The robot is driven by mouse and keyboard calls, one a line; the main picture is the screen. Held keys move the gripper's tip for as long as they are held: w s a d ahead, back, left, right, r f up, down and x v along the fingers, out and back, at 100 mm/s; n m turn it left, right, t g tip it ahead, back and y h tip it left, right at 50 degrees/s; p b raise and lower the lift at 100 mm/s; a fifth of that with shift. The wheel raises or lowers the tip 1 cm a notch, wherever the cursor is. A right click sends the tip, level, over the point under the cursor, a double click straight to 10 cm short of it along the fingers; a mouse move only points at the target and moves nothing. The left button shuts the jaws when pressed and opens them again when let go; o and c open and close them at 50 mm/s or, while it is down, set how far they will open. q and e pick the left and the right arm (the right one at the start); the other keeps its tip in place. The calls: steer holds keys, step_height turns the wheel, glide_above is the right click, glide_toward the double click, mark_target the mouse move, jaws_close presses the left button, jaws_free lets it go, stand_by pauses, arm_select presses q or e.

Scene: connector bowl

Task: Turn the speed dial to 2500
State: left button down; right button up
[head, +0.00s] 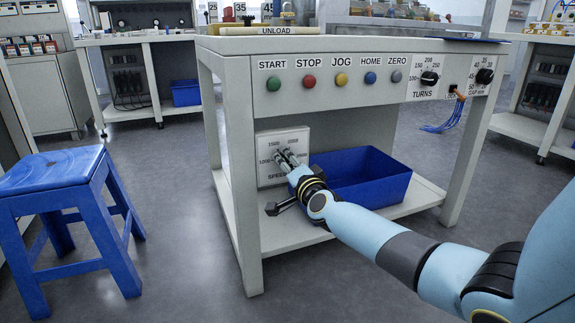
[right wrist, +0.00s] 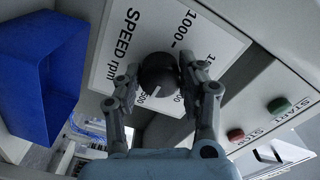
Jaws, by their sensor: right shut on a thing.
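The speed dial is a round black knob (right wrist: 158,74) on a white panel (right wrist: 112,65) lettered "SPEED rpm" in the right wrist view. Its white pointer line faces the bottom of that picture, toward a label ending in "500" whose first digit is hidden. My right gripper (right wrist: 157,85) is shut on the knob, one finger on each side. In the head view my right gripper (head: 285,156) reaches the speed panel (head: 270,173), low under the bench, and hides the knob and part of the scale. My left gripper is not in view.
A blue bin (head: 365,185) stands on the lower shelf right beside the panel. Above are START to ZERO buttons (head: 309,81) and a TURNS dial (head: 429,78). The bench leg (head: 240,185) is left of the panel. A blue stool (head: 50,172) stands at left.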

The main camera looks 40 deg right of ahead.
steer(key=shift+f, duration=0.1)
steer(key=o, duration=1.2)
steer(key=v, duration=1.2)
